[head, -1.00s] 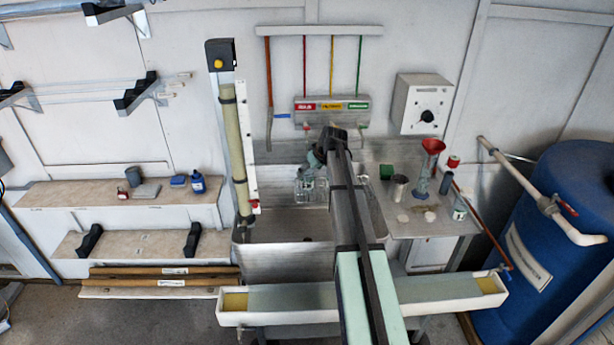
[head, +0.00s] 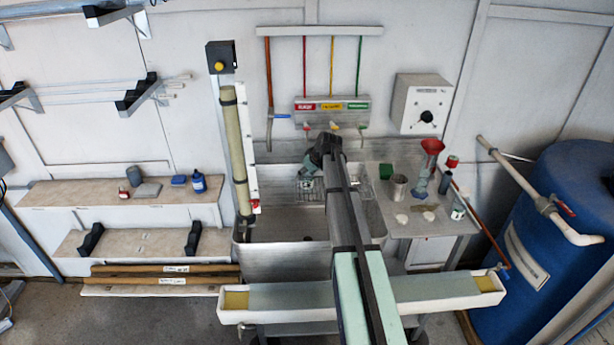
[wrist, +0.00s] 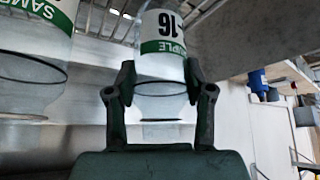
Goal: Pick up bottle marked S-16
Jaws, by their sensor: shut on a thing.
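The bottle marked S-16 (wrist: 160,60) is clear, with a white label and a green band; "16" is readable in the wrist view. My gripper (wrist: 158,78) is shut on this bottle, one finger on each side. Another clear bottle (wrist: 35,70) with a similar "SAMPLE" label is close by on the left. In the head view, my gripper (head: 311,174) is low over the sink, mostly hidden by my own arm. I cannot make out the held bottle there.
A wire rack (head: 309,194) stands in the metal sink (head: 285,262). The side counter (head: 400,226) holds a metal cup (head: 397,187), a green block (head: 386,171) and a red funnel (head: 432,146). A wall panel with taps (head: 332,110) is behind the sink.

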